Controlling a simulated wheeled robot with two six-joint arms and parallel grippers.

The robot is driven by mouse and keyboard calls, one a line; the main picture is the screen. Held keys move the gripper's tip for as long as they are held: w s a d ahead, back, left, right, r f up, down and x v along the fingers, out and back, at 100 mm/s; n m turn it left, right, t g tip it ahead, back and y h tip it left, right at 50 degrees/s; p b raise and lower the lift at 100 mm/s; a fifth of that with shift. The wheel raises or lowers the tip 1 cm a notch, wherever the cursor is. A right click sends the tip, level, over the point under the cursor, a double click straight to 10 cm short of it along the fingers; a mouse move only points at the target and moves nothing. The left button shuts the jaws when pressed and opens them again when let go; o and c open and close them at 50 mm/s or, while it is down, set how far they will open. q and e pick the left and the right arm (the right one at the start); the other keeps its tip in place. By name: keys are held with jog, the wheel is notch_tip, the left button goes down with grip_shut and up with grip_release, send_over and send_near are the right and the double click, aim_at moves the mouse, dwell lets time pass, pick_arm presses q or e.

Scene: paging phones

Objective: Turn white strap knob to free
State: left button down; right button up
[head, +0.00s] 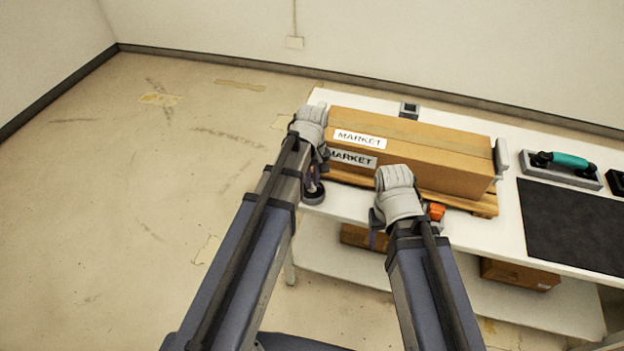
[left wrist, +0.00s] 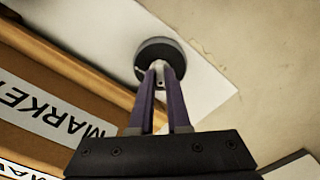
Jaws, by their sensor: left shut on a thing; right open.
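The white strap knob (left wrist: 158,67) shows as a small pale grip on a dark round base (left wrist: 160,48) in the left wrist view. The base also shows in the head view, at the left front corner of the white table. My left gripper (head: 313,184) points down over it, with its purple fingers (left wrist: 160,76) shut on the knob's pale grip. The fingers partly hide the grip, and I cannot read any mark or turn position on it. My right gripper (head: 379,238) is open, in front of the table's front edge, with its fingertips partly hidden.
A cardboard box (head: 450,160) with MARKET labels lies on a wooden pallet (head: 485,205) close beside the left gripper. An orange part (head: 436,211) is beside the right wrist. A teal-handled tool (head: 563,162) and a dark mat (head: 575,225) lie at right. The floor at left is clear.

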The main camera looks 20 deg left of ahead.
pick_arm(q)
jog(key=shift+n, duration=0.3)
dwell(0.4)
jog(key=c, duration=0.9)
grip_release()
jog(key=shift+r, duration=0.15)
notch_tip(320, 180, up, 8)
jog(key=p, duration=0.8)
jog(key=shift+f, duration=0.2)
jog(key=shift+f, duration=0.1)
jog(key=shift+s, duration=0.1)
